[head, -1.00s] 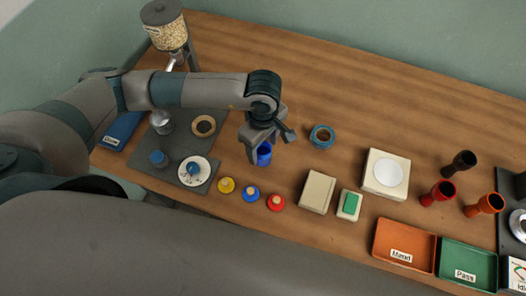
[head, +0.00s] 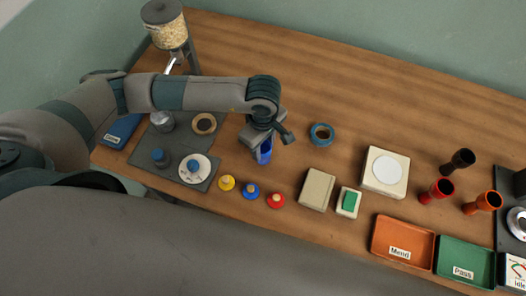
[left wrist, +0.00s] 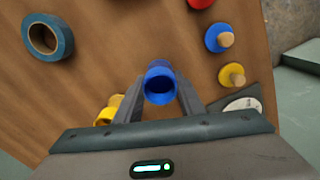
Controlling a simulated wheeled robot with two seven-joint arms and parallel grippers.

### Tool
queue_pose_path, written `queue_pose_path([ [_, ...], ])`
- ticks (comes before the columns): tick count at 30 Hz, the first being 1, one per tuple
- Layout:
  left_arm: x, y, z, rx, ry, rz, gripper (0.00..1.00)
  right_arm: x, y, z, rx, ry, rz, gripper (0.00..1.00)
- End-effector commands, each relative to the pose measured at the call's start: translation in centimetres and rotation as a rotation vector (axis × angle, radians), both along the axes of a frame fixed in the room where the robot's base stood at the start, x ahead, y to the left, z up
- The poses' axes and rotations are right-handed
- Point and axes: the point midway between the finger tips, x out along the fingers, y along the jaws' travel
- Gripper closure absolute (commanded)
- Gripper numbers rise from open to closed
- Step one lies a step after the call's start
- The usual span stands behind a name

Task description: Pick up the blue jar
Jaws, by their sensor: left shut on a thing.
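The blue jar (head: 264,152) is between the fingers of my left gripper (head: 260,147), over the left-middle of the table. In the left wrist view the blue jar (left wrist: 160,84) shows its round open mouth towards the camera, with a finger on each side. My left gripper (left wrist: 158,100) is shut on it. Whether the jar's base touches the table cannot be told. My right gripper is not in view.
Yellow (head: 227,183), blue (head: 251,191) and red (head: 275,200) knobbed pieces lie in front of the jar. A blue tape ring (head: 321,134) lies to its right. A yellow object (left wrist: 108,110) is partly hidden behind a finger. The table behind is clear.

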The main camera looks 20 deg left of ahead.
Motion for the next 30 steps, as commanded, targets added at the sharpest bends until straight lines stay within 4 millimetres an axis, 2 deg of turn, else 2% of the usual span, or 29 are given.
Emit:
queue_pose_path([
  [10, 0.1, 0.0, 0.7, -0.002, -0.002, 0.0, 0.88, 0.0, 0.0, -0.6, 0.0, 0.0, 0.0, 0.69],
  [17, 0.2, 0.0, 3.5, -0.003, -0.006, -0.001, 0.88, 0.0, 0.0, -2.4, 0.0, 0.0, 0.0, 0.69],
  [30, -4.3, -6.9, 8.6, -0.003, -0.003, -0.007, 0.88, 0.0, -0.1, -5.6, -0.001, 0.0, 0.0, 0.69],
])
